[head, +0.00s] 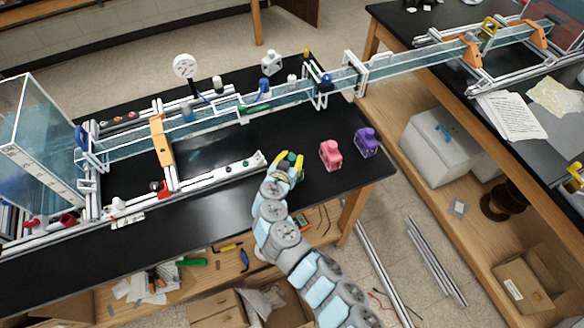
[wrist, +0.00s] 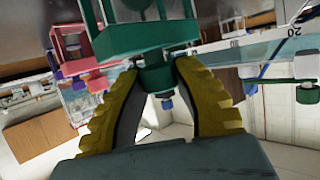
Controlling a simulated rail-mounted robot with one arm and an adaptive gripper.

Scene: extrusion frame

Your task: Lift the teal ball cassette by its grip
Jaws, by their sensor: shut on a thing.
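The teal ball cassette (wrist: 140,38) fills the top middle of the wrist view. My gripper (wrist: 157,72) has its two yellow ridged fingers closed on the cassette's small grip, on either side of it. In the head view my gripper (head: 290,160) is over the front right part of the black bench top, and the cassette is mostly hidden by the fingers and wrist. I cannot tell from these views whether the cassette touches the bench.
A pink cassette (head: 330,154) and a purple cassette (head: 367,142) stand to the right of my gripper. A white rail (head: 225,172) lies just left of it. The clear flume (head: 215,122) on its extrusion frame runs behind. The bench's front right corner is bare.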

